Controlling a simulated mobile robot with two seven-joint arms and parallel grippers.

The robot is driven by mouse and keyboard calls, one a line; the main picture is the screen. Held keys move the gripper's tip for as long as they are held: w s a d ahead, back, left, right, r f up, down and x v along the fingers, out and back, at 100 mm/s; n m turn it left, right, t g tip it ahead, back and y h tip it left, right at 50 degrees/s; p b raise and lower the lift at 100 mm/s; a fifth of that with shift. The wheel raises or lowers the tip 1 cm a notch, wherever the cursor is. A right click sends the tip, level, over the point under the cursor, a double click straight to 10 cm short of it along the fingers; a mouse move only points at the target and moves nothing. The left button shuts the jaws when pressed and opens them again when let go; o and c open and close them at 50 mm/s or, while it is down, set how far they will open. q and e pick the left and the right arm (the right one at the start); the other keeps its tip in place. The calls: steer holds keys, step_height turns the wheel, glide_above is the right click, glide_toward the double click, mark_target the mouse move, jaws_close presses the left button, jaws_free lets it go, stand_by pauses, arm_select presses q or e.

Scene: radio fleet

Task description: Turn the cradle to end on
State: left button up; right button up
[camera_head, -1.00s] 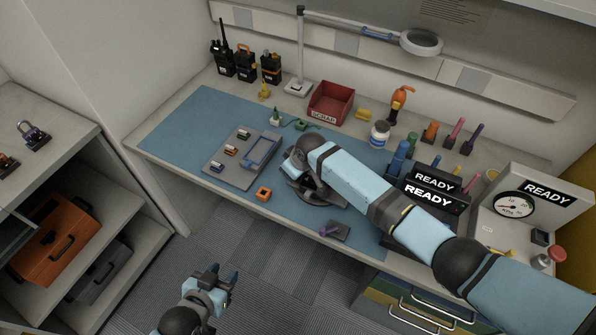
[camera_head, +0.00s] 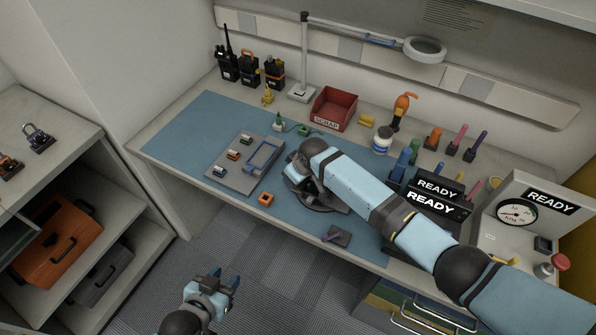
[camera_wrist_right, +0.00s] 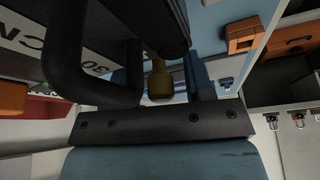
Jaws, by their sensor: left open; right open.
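A dark cradle on a low round base (camera_head: 318,204) sits on the blue mat. My right forearm and wrist cover most of it, so its facing is hard to read. My right gripper is down at the cradle in the head view, its fingers hidden behind the wrist. In the right wrist view, a black loop-shaped bar (camera_wrist_right: 98,88), a dark body with white lettering and a yellow-brown knob (camera_wrist_right: 160,82) are close in front of the right gripper; contact cannot be told. My left gripper (camera_head: 224,279) is open and empty, low over the floor in front of the bench.
Left of the cradle are a grey board (camera_head: 225,175) with small parts and an orange square piece (camera_head: 266,199). A red scrap bin (camera_head: 333,108) and several radios stand behind. Black READY units (camera_head: 430,203) stand right. The mat's left end is clear.

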steer(key=v, duration=1.3)
steer(key=shift+r, duration=0.35)
steer(key=shift+s, duration=0.15)
steer(key=s+d+m+h, duration=0.2)
steer(key=s+d+m, duration=0.2)
steer(key=s+d, duration=1.15)
steer(key=s+d+m+h, duration=0.1)
steer(key=s+d+m, duration=0.3)
steer(key=s+d, duration=1.1)
steer(key=w+a+f+t+y, duration=0.2)
steer(key=a+f+t, duration=0.6)
steer(key=f, duration=0.5)
steer(key=shift+w+a+n+y+p, duration=0.3)
steer(key=shift+w+a+n+p, duration=0.15)
steer(key=shift+a, duration=0.15)
steer(key=shift+r, duration=0.1)
